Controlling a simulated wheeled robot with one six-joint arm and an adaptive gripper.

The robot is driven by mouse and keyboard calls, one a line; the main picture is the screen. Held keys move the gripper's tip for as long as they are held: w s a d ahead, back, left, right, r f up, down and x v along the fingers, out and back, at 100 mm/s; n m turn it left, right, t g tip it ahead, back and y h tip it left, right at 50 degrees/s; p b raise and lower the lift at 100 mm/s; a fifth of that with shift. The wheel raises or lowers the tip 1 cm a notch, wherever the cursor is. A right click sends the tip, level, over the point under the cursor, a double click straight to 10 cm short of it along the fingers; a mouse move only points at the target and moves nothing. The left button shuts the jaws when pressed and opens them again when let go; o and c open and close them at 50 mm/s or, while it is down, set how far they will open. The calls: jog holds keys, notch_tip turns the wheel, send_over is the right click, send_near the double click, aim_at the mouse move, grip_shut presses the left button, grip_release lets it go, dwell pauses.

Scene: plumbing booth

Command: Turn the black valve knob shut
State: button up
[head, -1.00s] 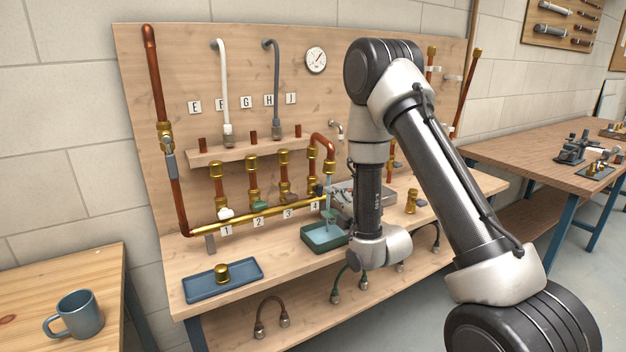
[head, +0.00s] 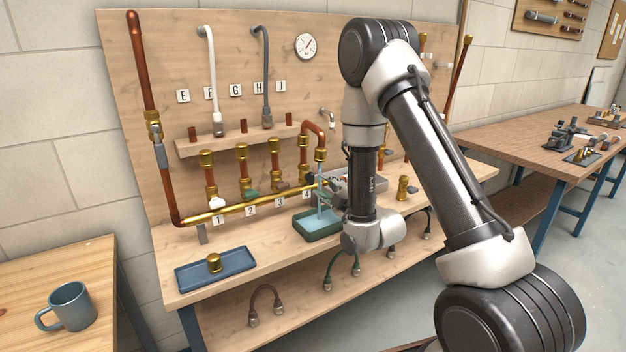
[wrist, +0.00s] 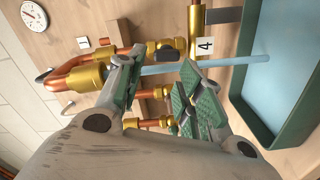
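The black valve knob (wrist: 168,55) shows in the wrist view as a dark shape beside the brass valve body (wrist: 155,47), near the "4" label (wrist: 205,45). In the head view my gripper (head: 325,186) is small and partly covers the area around that valve. In the wrist view my gripper (wrist: 158,78) is open, its green-padded fingers apart with nothing held between them. The knob lies beyond the fingertips; I cannot tell whether they touch it. A thin water stream (head: 321,200) falls from the copper bend (head: 316,133) into the green tray (head: 300,224).
The brass manifold pipe (head: 235,212) carries other valves with a white knob (head: 217,203) and a green knob (head: 251,194). A blue tray (head: 183,281) holds a brass fitting (head: 214,262).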

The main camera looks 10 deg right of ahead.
aim_at(313, 177)
jog(key=w+m, duration=0.2)
jog(key=m, duration=0.2)
jog(key=w+a+m, duration=0.1)
jog(key=w+m, duration=0.1)
jog(key=m, duration=0.3)
jog(key=w+a+m, duration=0.1)
jog(key=w+m, duration=0.2)
jog(key=m, duration=0.2)
jog(key=shift+w+a, duration=0.1)
jog(key=shift+a, duration=0.1)
jog(key=shift+r, duration=0.1)
grip_shut()
